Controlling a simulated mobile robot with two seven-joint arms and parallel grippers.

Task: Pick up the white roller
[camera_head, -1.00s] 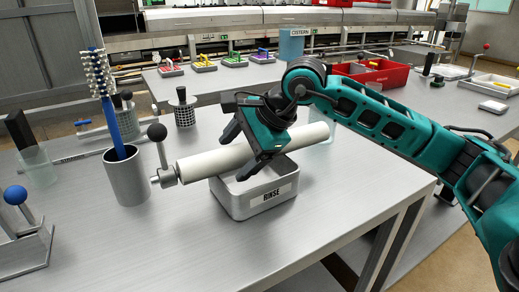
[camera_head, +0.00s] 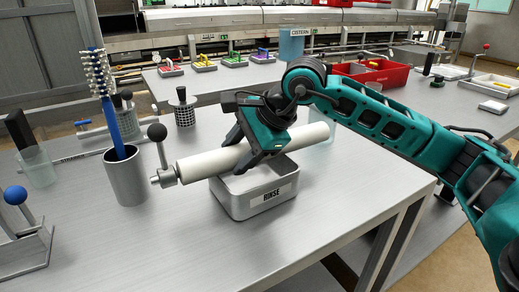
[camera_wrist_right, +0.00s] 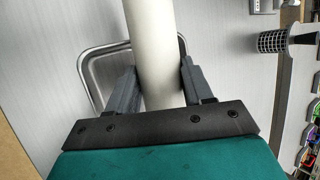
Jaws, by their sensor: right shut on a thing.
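The white roller (camera_head: 205,163) is a long pale cylinder with a metal end and a black ball-topped crank at its left. In the head view it lies above the metal tray labelled RINSE (camera_head: 264,200); whether it touches the rim I cannot tell. My right gripper (camera_head: 240,160) is shut on the roller near its middle, one finger on each side. In the right wrist view the roller (camera_wrist_right: 153,50) runs between the two dark fingers, with the tray's rim (camera_wrist_right: 92,75) below it. My left gripper is not in view.
A metal cup (camera_head: 126,178) holding a blue brush (camera_head: 113,125) stands close to the roller's crank end. A clear beaker (camera_head: 37,167) and a blue-knobbed stand (camera_head: 25,235) are at the left.

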